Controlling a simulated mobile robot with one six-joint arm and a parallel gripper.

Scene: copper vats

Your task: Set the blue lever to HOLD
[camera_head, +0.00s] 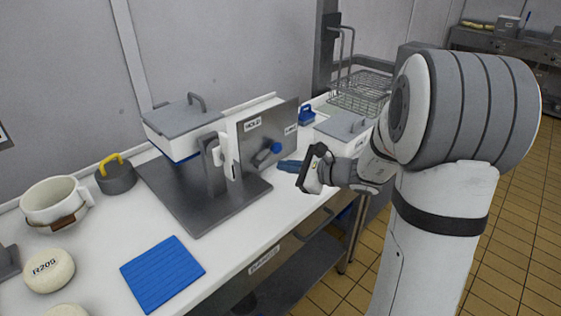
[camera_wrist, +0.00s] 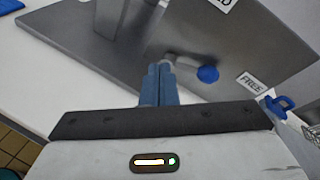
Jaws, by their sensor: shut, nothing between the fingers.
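The blue lever is a grey arm with a round blue knob (camera_head: 276,148) on an upright grey panel (camera_head: 250,143). The panel carries a HOLD label (camera_head: 252,124) at upper left and a FREE label (camera_head: 290,129) at upper right. The lever's knob (camera_wrist: 208,74) points toward the FREE label (camera_wrist: 250,82) in the wrist view. My gripper (camera_head: 281,165) has blue fingers shut and empty, just below the knob in the head view. In the wrist view my fingertips (camera_wrist: 159,70) overlap the lever's grey pivot end; I cannot tell whether they touch.
The panel's device stands on a dark base plate (camera_head: 190,205) on a white counter (camera_head: 235,240). A blue mat (camera_head: 162,273), a white pot (camera_head: 52,203) and a yellow-handled weight (camera_head: 116,177) lie left. A lidded box (camera_head: 340,130) and wire basket (camera_head: 362,92) stand behind my gripper.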

